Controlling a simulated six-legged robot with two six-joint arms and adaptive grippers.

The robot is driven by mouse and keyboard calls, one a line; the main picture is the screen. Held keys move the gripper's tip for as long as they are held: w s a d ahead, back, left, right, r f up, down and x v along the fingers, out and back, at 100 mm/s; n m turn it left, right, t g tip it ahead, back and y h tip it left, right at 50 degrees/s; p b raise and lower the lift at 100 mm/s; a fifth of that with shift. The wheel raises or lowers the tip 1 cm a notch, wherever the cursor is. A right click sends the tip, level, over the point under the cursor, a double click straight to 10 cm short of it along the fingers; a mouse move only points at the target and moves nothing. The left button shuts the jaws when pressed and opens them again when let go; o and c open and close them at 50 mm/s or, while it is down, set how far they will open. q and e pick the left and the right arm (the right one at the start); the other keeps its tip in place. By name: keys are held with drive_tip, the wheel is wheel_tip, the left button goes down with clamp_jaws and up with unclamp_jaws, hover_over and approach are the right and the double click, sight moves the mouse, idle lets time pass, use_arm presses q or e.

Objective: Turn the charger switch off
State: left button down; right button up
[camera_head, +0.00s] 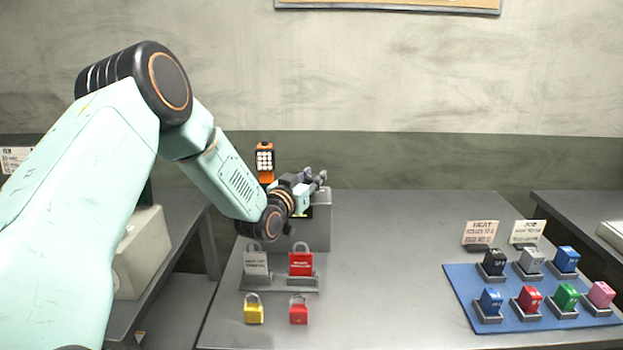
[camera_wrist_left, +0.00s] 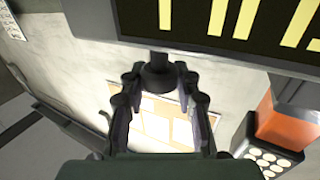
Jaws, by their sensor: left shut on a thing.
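My left gripper (camera_head: 318,181) reaches over the grey box (camera_head: 321,232) at the back left of the table. In the left wrist view its fingers (camera_wrist_left: 159,82) close around a dark round knob (camera_wrist_left: 158,70), which looks like the charger switch. The knob is at the lower edge of a black panel with yellow stripes (camera_wrist_left: 240,30). In the head view my arm and gripper hide the knob. An orange and black unit with white round dots (camera_head: 265,160) stands behind my wrist; it also shows in the left wrist view (camera_wrist_left: 285,130). My right gripper is not in view.
Two padlocks, grey (camera_head: 256,264) and red (camera_head: 301,263), stand on a rack before the box. A yellow padlock (camera_head: 254,310) and a small red one (camera_head: 298,311) lie in front. A blue mat (camera_head: 461,284) holds several coloured blocks. The table's middle is clear.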

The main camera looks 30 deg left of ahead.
use_arm(q)
drive_tip(key=shift+f+n+y, duration=0.15)
drive_tip(key=shift+n+y, duration=0.25)
drive_tip(key=shift+y, duration=0.3)
drive_tip(key=c, duration=1)
unclamp_jaws()
drive_tip(key=shift+o, duration=0.2)
drive_tip(key=s+d, duration=0.2)
drive_tip(key=s, duration=1)
drive_tip(key=shift+w, duration=0.1)
